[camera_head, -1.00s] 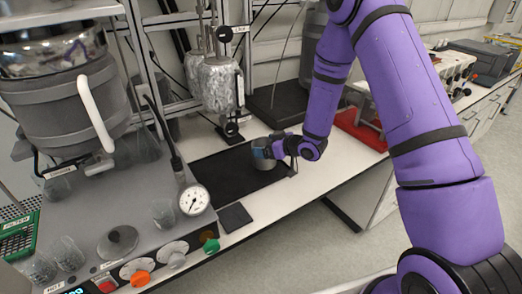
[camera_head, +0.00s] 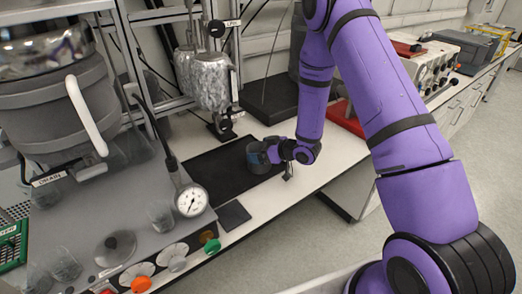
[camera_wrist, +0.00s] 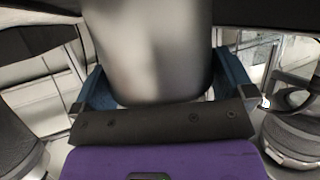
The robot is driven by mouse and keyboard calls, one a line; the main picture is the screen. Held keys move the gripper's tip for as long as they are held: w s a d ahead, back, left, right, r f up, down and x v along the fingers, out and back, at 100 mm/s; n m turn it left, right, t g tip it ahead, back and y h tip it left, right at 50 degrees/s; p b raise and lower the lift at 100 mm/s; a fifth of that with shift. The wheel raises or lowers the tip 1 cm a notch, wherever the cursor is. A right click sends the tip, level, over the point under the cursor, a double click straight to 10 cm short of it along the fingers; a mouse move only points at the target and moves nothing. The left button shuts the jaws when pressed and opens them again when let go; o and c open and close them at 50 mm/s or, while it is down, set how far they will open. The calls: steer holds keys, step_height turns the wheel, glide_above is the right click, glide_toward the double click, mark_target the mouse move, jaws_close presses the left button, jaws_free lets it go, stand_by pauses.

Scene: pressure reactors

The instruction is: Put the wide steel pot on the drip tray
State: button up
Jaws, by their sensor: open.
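The wide steel pot (camera_head: 256,163) is a small grey cylinder standing upright at the right part of the black drip tray (camera_head: 212,172) on the white bench. My gripper (camera_head: 262,154) reaches it from the right, low over the tray's right end. In the wrist view the pot's smooth grey wall (camera_wrist: 150,50) fills the middle, between the two blue fingers of my gripper (camera_wrist: 160,85). The fingers are open around the pot; I cannot tell whether either touches it. My gripper hides part of the pot in the head view.
A pressure gauge (camera_head: 190,200), glass beakers and coloured knobs stand left of the tray. A small black pad (camera_head: 233,215) lies in front. Foil-wrapped vessels (camera_head: 208,80) hang behind. A red tray (camera_head: 350,120) is to the right.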

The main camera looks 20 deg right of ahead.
steer(key=v, duration=1.2)
steer(key=s+d+r+m+h, duration=0.2)
steer(key=r+h, duration=0.3)
steer(key=r, duration=0.6)
steer(key=s+d+r+m+h, duration=0.2)
steer(key=d+r+h, duration=0.15)
steer(key=r, duration=0.85)
steer(key=s+a+r+m+g, duration=0.2)
steer(key=s+r, duration=0.3)
steer(key=s, duration=0.7)
steer(key=s+a+r+m+g, duration=0.2)
steer(key=s+a+r+g, duration=0.1)
steer(key=s, duration=1)
step_height(320, 180, up, 2)
steer(key=shift+a+r, duration=0.1)
steer(key=shift+a, duration=0.35)
steer(key=shift+w, duration=0.1)
